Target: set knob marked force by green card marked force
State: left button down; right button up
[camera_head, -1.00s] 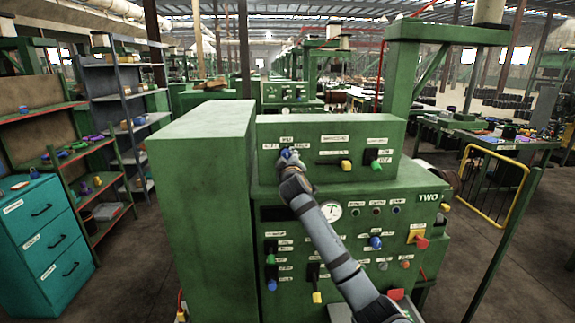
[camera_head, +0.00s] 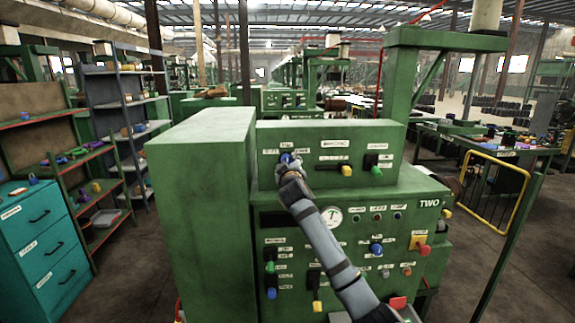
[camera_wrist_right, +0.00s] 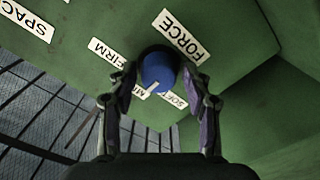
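The blue force knob (camera_wrist_right: 158,70) has a white pointer and sits under a white plate reading FORCE (camera_wrist_right: 181,37) in the right wrist view. Plates reading FIRM (camera_wrist_right: 105,53) and SOFT (camera_wrist_right: 173,98) are beside it, with a partly hidden plate between them. The pointer is turned toward that middle plate. In the head view, my right gripper (camera_head: 288,163) covers part of the knob (camera_head: 287,157). I cannot make out a green force card. My left gripper is out of view.
The green machine (camera_head: 205,215) carries other knobs, sliders, a gauge (camera_head: 331,217) and a red button (camera_head: 424,249). A tall green box part stands left of the panel. A teal drawer cabinet (camera_head: 40,245) and shelves are at left. A yellow rail (camera_head: 494,190) stands at right.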

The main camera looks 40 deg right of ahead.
jog(key=shift+o, duration=0.6)
jog(key=v, duration=1.2)
jog(key=shift+s+d, duration=0.1)
